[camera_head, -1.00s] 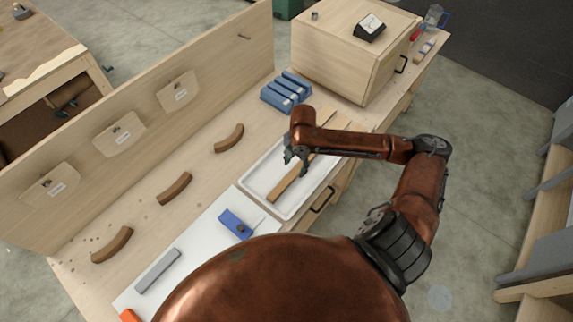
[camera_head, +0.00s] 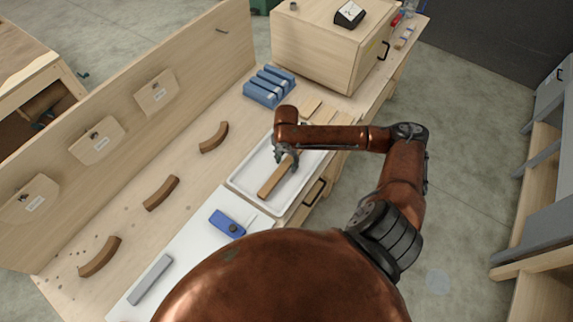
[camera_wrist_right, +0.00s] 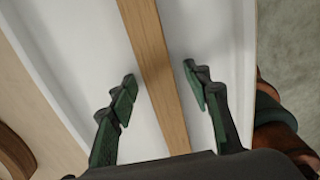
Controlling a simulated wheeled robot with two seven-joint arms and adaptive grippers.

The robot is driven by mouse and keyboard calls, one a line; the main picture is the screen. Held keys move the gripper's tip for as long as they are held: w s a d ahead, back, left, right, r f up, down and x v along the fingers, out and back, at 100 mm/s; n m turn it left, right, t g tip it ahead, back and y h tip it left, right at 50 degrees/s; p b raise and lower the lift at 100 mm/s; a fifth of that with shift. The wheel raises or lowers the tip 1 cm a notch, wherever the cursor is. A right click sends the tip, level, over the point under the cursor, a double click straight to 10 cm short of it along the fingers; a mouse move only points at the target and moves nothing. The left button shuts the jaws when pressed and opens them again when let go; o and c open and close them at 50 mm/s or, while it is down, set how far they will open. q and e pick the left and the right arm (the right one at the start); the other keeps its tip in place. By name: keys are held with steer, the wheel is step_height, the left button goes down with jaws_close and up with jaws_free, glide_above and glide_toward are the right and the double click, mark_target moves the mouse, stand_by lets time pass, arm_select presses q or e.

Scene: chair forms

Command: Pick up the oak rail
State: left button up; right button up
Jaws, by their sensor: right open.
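A straight brown wooden rail (camera_head: 271,184), which looks like the oak rail, lies in a white tray (camera_head: 237,180) on the bench. In the right wrist view the rail (camera_wrist_right: 152,55) runs lengthwise between the fingers. My right gripper (camera_head: 285,158) hangs over the tray, above the rail. In the right wrist view my right gripper (camera_wrist_right: 158,78) is open, with one green-padded finger on each side of the rail and a gap on both sides. Part of the rail is hidden under the gripper and forearm in the head view. My left gripper is not in view.
Paler wooden strips (camera_head: 311,107) lie at the tray's far end. Blue blocks (camera_head: 269,86) and a wooden cabinet (camera_head: 322,47) stand behind. Curved brown pieces (camera_head: 161,193) lie to the left. A blue tool (camera_head: 226,223) and grey bar (camera_head: 150,279) lie on a white mat in front.

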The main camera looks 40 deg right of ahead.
jaws_close()
stand_by(0.5)
